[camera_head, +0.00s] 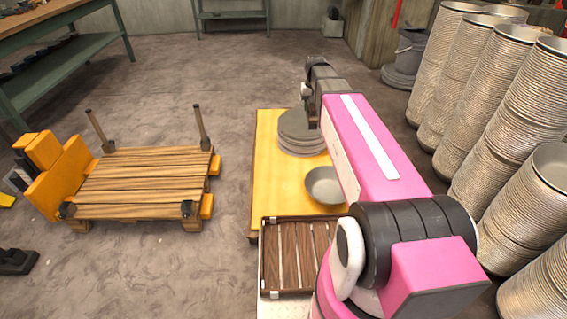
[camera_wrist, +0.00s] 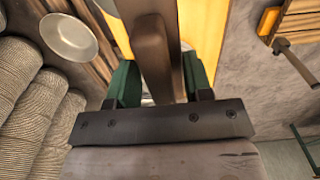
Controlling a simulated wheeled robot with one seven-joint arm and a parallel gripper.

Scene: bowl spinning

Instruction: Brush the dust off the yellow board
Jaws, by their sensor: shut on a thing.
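The yellow board (camera_head: 272,185) lies low in the middle of the head view, left of my pink arm. Its yellow surface also shows in the wrist view (camera_wrist: 204,28). I cannot make out dust on it. My gripper (camera_wrist: 158,82) has green fingers shut on a brown, bar-like handle (camera_wrist: 152,50), which runs up the wrist picture. It looks like the brush, but bristles cannot be made out. In the head view my arm reaches over the board's right side and hides part of it. The handle's contact with the board cannot be told.
A stack of grey discs (camera_head: 298,135) and a metal bowl (camera_head: 322,185) stand on the board. A slatted wooden tray (camera_head: 290,255) is in front. Tall bowl stacks (camera_head: 480,95) crowd the right. A wooden pallet cart (camera_head: 145,180) stands left, with clear floor between.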

